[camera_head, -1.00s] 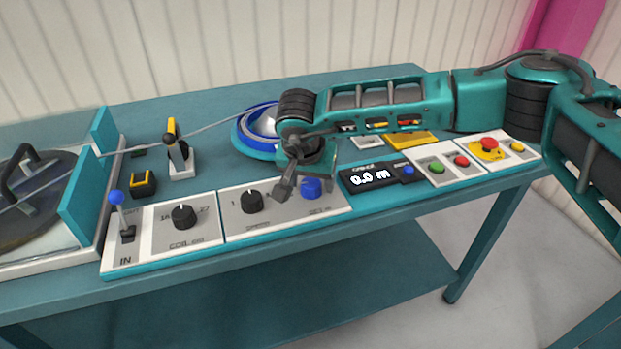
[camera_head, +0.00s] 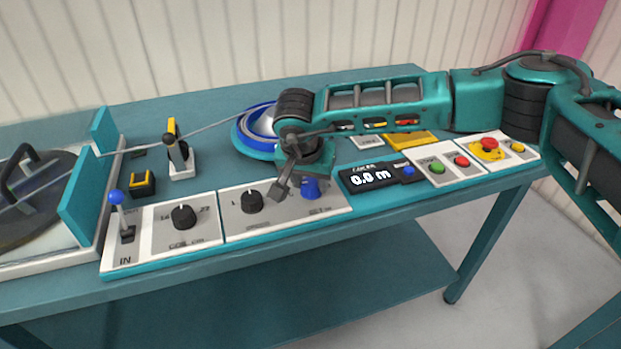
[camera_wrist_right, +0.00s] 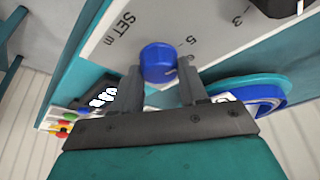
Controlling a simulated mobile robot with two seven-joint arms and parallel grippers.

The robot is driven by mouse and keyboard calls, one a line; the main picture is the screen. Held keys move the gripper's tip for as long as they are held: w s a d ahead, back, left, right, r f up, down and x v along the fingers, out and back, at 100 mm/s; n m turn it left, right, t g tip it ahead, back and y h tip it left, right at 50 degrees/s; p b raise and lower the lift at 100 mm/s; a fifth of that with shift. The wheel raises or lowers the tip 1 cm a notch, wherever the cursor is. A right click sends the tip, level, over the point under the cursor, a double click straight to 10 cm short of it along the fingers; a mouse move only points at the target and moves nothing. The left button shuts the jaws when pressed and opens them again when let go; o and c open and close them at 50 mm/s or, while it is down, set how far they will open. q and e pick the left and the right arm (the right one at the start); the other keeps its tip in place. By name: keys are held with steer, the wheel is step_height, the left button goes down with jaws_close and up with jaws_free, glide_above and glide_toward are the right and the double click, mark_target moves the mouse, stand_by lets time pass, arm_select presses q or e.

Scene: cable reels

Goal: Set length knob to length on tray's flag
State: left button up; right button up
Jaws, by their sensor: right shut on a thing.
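The blue length knob (camera_head: 311,189) stands on the white "SET m" panel, in front of the bench's middle. My right gripper (camera_head: 296,186) is at the knob and partly covers it in the head view. In the right wrist view the knob (camera_wrist_right: 159,62) sits between the two fingers of the gripper (camera_wrist_right: 161,78), which is shut on it. Scale marks including 3 and 5 show beside the knob there. The display (camera_head: 372,178) reads 0.0 m. I cannot make out a flag with a length. My left gripper is out of view.
Left of the blue knob are two black knobs (camera_head: 251,201) (camera_head: 183,215) and a blue-tipped lever (camera_head: 117,199). Green and red buttons (camera_head: 438,167) and an emergency stop (camera_head: 488,145) are to the right. A blue reel (camera_head: 243,137) lies behind my gripper.

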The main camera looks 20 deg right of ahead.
steer(key=m+b, duration=0.1)
steer(key=m, duration=0.1)
steer(key=shift+f+m+g+h, duration=0.1)
steer(key=shift+m+g+h, duration=0.2)
steer(key=shift+g+h, duration=0.1)
steer(key=shift+a+m+g, duration=0.1)
steer(key=shift+m+g, duration=0.3)
steer(key=shift+m, duration=0.7)
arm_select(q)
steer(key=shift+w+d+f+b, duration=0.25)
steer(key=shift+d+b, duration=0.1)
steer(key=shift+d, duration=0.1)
arm_select(e)
steer(key=shift+w+m+g+h, duration=0.1)
steer(key=shift+m+g+h, duration=0.35)
steer(key=shift+m, duration=0.85)
steer(key=o, duration=1.1)
steer(key=shift+c, duration=0.2)
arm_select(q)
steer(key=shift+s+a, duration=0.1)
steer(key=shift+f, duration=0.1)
